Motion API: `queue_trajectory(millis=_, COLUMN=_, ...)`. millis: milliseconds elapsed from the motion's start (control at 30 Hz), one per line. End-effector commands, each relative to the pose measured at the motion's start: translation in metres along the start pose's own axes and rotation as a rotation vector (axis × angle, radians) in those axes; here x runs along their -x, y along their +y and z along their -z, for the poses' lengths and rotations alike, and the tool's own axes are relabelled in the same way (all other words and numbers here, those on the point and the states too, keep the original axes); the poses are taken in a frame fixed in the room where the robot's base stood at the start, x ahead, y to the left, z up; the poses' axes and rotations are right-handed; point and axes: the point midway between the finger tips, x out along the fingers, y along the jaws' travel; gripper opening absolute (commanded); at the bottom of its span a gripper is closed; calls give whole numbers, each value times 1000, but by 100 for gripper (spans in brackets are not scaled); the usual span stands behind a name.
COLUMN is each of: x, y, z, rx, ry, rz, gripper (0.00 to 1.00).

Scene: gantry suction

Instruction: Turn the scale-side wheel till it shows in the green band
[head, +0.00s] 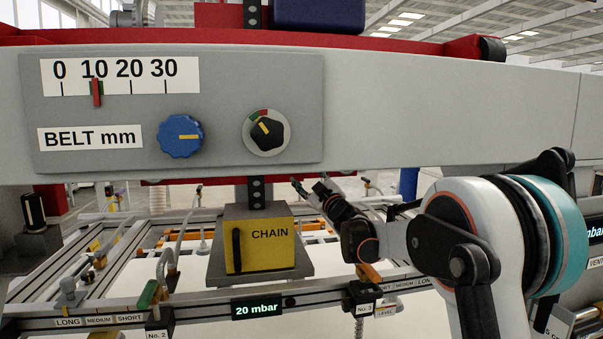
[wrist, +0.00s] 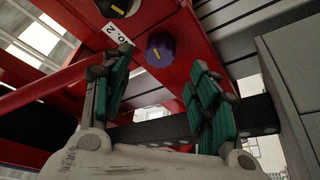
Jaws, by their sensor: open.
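The blue wheel (head: 180,136) with a yellow mark sits on the grey panel, below the scale (head: 140,76) marked 0 to 30. The mark lies level, towards the right. The red pointer (head: 96,93) stands close to 10, over a small green patch. A black knob (head: 266,133) with a red and green arc is to the wheel's right. My gripper (head: 309,187) is open and empty, below and right of the panel, apart from the wheel. In the wrist view my gripper (wrist: 156,60) has a purple-blue knob (wrist: 162,48) beyond its fingers, on red metal.
A yellow CHAIN box (head: 258,245) hangs below the beam, left of my gripper. A rail (head: 200,312) with labels and a 20 mbar display crosses the front. Free air lies in front of the panel. A No. 2 label (wrist: 115,37) shows in the wrist view.

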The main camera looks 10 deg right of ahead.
Motion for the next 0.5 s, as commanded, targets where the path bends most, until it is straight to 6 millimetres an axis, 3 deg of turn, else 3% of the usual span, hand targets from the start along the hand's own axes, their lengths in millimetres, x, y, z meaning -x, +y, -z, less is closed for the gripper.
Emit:
queue_trajectory(millis=200, x=42, y=0, z=0, rx=0, ry=-1, rz=-1, gripper=54)
queue_trajectory(millis=500, x=65, y=0, z=0, rx=1, ry=-1, rz=0, gripper=54)
